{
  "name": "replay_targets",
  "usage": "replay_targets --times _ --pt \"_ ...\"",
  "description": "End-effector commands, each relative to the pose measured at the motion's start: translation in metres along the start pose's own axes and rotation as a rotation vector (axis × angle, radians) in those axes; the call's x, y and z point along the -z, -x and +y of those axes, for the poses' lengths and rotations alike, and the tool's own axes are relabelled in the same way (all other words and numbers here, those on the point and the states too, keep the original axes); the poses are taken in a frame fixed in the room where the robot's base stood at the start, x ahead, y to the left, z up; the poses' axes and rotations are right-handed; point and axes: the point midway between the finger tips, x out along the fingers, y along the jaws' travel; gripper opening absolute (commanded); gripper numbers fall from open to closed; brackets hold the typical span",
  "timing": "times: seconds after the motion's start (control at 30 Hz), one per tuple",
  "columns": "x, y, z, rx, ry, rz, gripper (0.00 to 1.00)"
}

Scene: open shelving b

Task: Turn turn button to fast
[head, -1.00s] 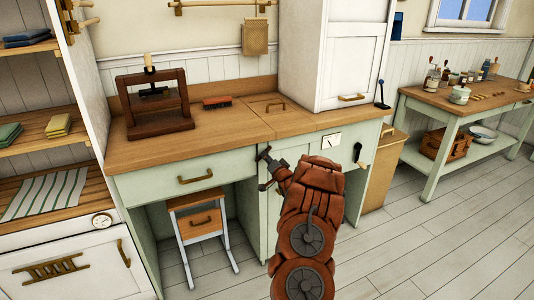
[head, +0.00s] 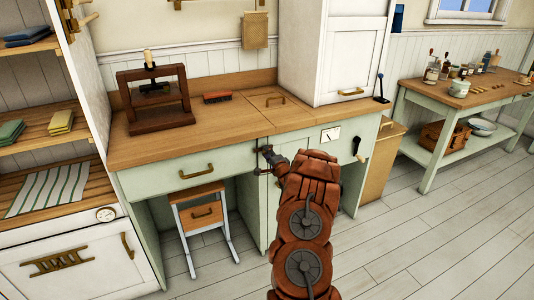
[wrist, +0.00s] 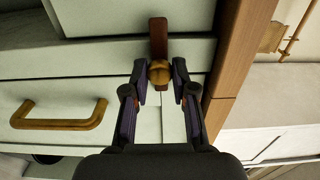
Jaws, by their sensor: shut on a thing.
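The turn button shows in the wrist view as a round brass knob (wrist: 159,72) on a reddish-brown bar (wrist: 158,36). The bar points to the top of that picture and lies across a seam between pale green panels. In the head view my gripper (head: 265,160) is at the front of the green cabinet, just under the countertop edge. It hides most of the turn button there.
The wooden countertop (head: 220,125) lies above, with a dark press (head: 155,97) and a red brush (head: 217,97). A brass drawer handle (head: 196,171) is left of my gripper. A black lever (head: 356,146) is to the right.

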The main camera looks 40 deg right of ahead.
Motion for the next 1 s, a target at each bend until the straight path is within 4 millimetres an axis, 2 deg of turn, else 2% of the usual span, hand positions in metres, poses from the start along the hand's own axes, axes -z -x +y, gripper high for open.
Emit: replay_targets --times 0.5,0.53,0.7,0.77,1.0 --pt "0.0019 -0.0001 -0.002 0.004 -0.02 0.003 0.0" --pt "0.0019 -0.0001 -0.002 0.004 -0.02 0.003 0.27" --pt "0.0013 -0.0001 -0.0014 0.003 -0.02 0.002 0.45" --pt "0.001 -0.0001 -0.0011 0.002 -0.02 0.002 0.5" --pt "0.0006 0.0 -0.0005 0.001 -0.02 0.001 0.5"
